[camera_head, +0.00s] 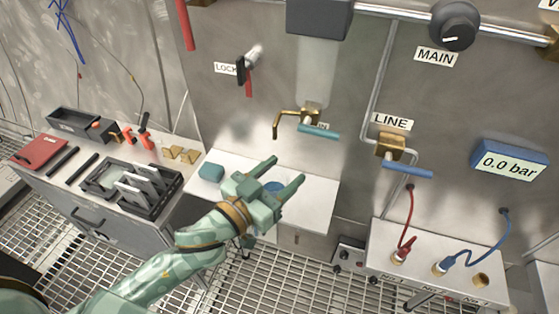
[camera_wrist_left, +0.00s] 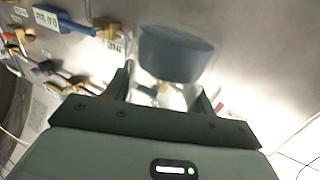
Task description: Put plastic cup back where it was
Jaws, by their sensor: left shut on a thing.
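My left gripper (camera_head: 286,170) is over the white shelf (camera_head: 312,208) below the brass tap (camera_head: 308,113). It is shut on the plastic cup, whose round blue part (camera_head: 274,187) shows between the fingers. In the left wrist view the cup (camera_wrist_left: 176,55) is clear with a blue-grey band, and the left gripper's fingers (camera_wrist_left: 163,90) stand on both sides of it. The gripper hides much of the cup in the head view, and I cannot tell whether the cup touches the shelf. My right gripper is not in view.
A teal block (camera_head: 210,172) lies on the shelf's left end. The grey bench (camera_head: 105,215) at left carries a black rack (camera_head: 125,190), a red case (camera_head: 38,150) and small tools. At right stands a white box (camera_head: 440,262) with red and blue hoses. The shelf's right end is clear.

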